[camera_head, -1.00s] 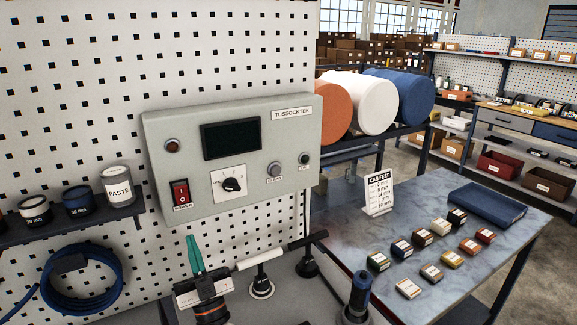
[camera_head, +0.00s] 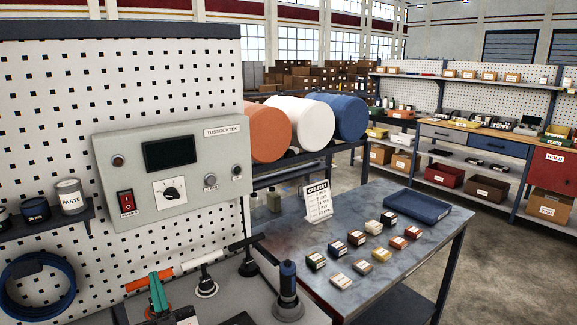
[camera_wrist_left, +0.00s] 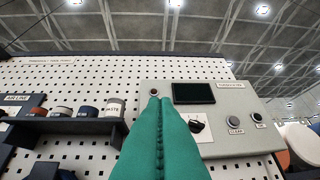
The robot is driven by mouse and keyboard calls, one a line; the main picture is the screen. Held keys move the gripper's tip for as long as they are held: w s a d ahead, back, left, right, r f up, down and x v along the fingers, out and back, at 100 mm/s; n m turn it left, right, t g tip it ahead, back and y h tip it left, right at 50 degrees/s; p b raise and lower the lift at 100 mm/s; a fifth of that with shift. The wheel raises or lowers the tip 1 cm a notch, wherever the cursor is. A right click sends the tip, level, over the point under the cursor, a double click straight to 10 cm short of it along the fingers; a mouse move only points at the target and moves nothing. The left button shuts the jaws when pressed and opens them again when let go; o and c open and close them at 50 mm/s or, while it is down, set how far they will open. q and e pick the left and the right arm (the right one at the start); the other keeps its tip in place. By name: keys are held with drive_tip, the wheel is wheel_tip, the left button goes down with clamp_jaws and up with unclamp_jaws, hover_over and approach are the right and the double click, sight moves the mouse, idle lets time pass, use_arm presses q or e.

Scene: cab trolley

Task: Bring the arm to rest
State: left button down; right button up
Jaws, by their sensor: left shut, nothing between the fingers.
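My left gripper (camera_head: 157,291) is at the bottom of the head view, in front of the pegboard and below the grey control box (camera_head: 174,169). Its green fingers are together with nothing between them. In the left wrist view the shut green fingers (camera_wrist_left: 160,112) point up in front of the same control box (camera_wrist_left: 215,108). The box carries a dark screen (camera_head: 170,152), a red power switch (camera_head: 127,202) and a dial (camera_head: 169,192). My right gripper is not in view.
A shelf with jars (camera_head: 70,196) and a blue coil (camera_head: 38,287) are at the left. Upright tools (camera_head: 287,290) stand on the bench near my left gripper. A table (camera_head: 400,255) with several small boxes is at the right. Open floor (camera_head: 500,290) lies beyond it.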

use_arm(q)
drive_tip(key=s+d+f+m+g+h, duration=0.1)
drive_tip(key=f+m+g+h, duration=0.1)
drive_tip(key=f+h, duration=0.3)
drive_tip(key=s+d+f+m+g+h, duration=0.1)
drive_tip(key=d+f+m+g+h, duration=0.1)
drive_tip(key=f+m+g+h, duration=0.1)
drive_tip(key=s+d+f+m+g+h, duration=0.2)
drive_tip(key=f+m+g+h, duration=0.1)
drive_tip(key=f+h, duration=0.4)
drive_tip(key=shift+s+f+m+h, duration=0.1)
drive_tip(key=shift+f+m+h, duration=0.1)
drive_tip(key=shift+m+h, duration=0.15)
drive_tip(key=s+f+g, duration=0.3)
drive_tip(key=s+g, duration=0.1)
drive_tip(key=s, duration=0.4)
drive_tip(key=s+f+n+g+y, duration=0.1)
drive_tip(key=s+f+g, duration=0.25)
drive_tip(key=s, duration=0.55)
drive_tip(key=s+f+g, duration=0.2)
drive_tip(key=s+g, duration=0.3)
drive_tip(key=s, duration=0.3)
wheel_tip(320, 180, down, 26)
drive_tip(key=s+g, duration=0.1)
drive_tip(key=s+a+f+g, duration=0.1)
drive_tip(key=s+a+f, duration=0.2)
drive_tip(key=s+f, duration=1.3)
drive_tip(key=shift+s, duration=0.25)
drive_tip(key=shift+g, duration=0.25)
